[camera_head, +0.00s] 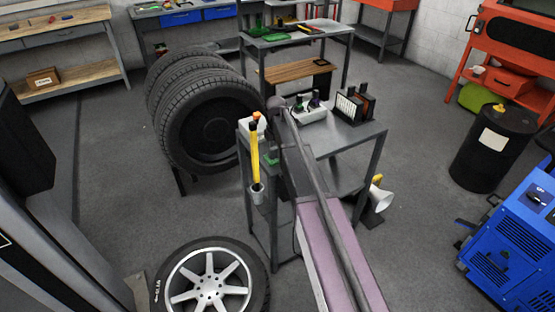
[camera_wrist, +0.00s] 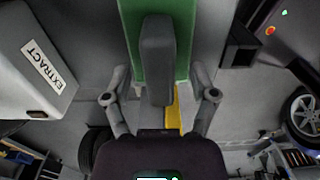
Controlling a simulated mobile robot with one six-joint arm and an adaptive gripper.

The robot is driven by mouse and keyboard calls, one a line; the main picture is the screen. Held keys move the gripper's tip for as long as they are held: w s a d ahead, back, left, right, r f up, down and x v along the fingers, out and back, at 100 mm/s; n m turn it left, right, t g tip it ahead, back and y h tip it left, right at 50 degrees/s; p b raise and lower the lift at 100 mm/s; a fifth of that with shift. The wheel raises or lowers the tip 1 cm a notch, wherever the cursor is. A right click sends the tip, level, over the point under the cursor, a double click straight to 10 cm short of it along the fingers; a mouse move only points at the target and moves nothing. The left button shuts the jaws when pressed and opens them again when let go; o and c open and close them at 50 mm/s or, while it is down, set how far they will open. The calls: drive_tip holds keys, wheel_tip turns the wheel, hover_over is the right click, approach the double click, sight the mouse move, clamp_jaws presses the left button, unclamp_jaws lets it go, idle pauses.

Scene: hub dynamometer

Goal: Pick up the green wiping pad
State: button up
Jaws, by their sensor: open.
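The green wiping pad (camera_wrist: 183,45) is at the top middle of the wrist view. It is a flat green slab with a grey block (camera_wrist: 157,62) on it, apparently its handle. My gripper (camera_wrist: 160,75) is open, with one finger on each side of the grey block and visible gaps on both sides. I cannot tell from this view how deep the block sits between the fingers. In the head view, a small green patch (camera_head: 272,158) beside my arm at the cart's left end may be the pad; my arm hides most of this area.
A white box labelled EXTRACT (camera_wrist: 42,68) stands left of the pad. A yellow tool (camera_head: 254,150) hangs at the cart's left end. The grey cart (camera_head: 352,138) carries a white unit (camera_head: 307,112) and a dark rack (camera_head: 352,105). Stacked tyres (camera_head: 205,115) stand behind left; a wheel (camera_head: 210,282) lies in front.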

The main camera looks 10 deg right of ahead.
drive_tip(key=shift+f+b, duration=0.4)
drive_tip(key=shift+f, duration=0.3)
clamp_jaws()
